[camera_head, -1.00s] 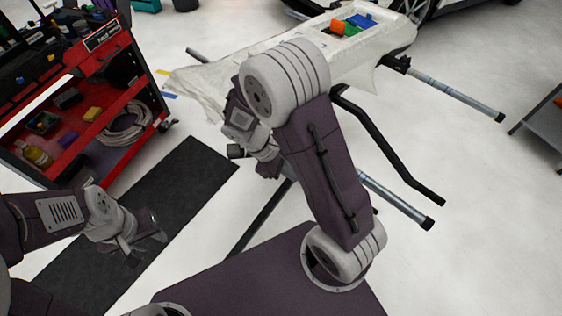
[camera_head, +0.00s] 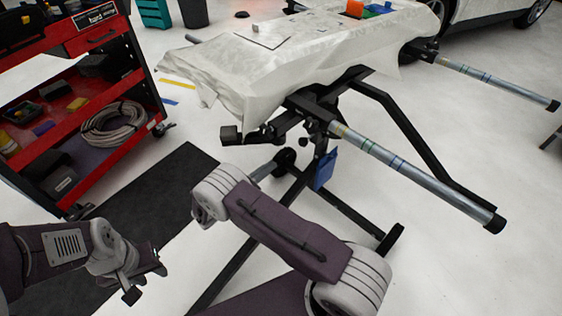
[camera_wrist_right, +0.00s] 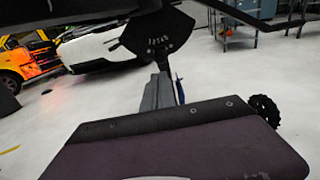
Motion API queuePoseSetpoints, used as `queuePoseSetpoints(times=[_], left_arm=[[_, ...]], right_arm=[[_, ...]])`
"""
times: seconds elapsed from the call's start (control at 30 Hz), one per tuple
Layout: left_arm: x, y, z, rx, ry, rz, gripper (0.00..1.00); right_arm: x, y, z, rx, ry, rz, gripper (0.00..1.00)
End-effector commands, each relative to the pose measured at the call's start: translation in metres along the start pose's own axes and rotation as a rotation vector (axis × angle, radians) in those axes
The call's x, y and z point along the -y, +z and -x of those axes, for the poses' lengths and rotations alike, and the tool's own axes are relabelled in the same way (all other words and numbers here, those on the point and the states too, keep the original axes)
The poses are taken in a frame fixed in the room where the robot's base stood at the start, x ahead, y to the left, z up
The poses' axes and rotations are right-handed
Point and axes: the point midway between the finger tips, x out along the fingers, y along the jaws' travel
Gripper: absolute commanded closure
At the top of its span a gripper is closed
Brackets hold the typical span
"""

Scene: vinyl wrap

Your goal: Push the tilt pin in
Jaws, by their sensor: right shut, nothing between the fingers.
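The tilt pin is too small to make out for sure. A black plate with a row of small holes (camera_wrist_right: 157,36) hangs under the stand in the right wrist view. A small dark knob (camera_head: 303,141) shows under the stand in the head view. My right gripper (camera_wrist_right: 160,76) is shut and empty, its grey fingers pointing up toward the plate; I cannot tell whether they touch it.
The stand carries a white-covered panel (camera_head: 250,75). A long metal bar (camera_head: 415,175) and black frame legs reach right. A blue tag (camera_head: 325,170) hangs below. A red tool cart (camera_head: 150,95) stands left, beside a dark mat (camera_head: 165,185).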

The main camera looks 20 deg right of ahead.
Motion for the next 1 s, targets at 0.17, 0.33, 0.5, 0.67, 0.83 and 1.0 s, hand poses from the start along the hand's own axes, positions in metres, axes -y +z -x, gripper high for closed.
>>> queuePoseSetpoints(times=[0.17,0.33,0.5,0.67,0.83,1.0], left_arm=[[0.0,0.002,-0.018,0.0,0.0,0.0,0.64],[0.001,0.004,-0.034,0.001,0.0,0.0,0.64],[0.001,0.005,-0.049,0.001,0.0,0.0,0.64],[0.001,0.006,-0.056,0.001,0.0,0.0,0.64],[0.001,0.006,-0.056,0.001,0.0,0.0,0.64],[0.001,0.006,-0.056,0.001,0.0,0.0,0.64]], right_arm=[[0.002,-0.005,-0.039,-0.002,-0.007,0.0,1.0],[0.002,-0.006,-0.076,-0.002,-0.006,-0.002,1.0],[0.002,-0.006,-0.107,-0.003,-0.006,-0.001,1.0],[0.001,-0.004,-0.122,-0.002,-0.004,-0.001,1.0],[0.001,-0.001,-0.127,-0.002,-0.002,0.0,1.0],[0.001,-0.001,-0.127,-0.003,-0.002,0.0,1.0]])
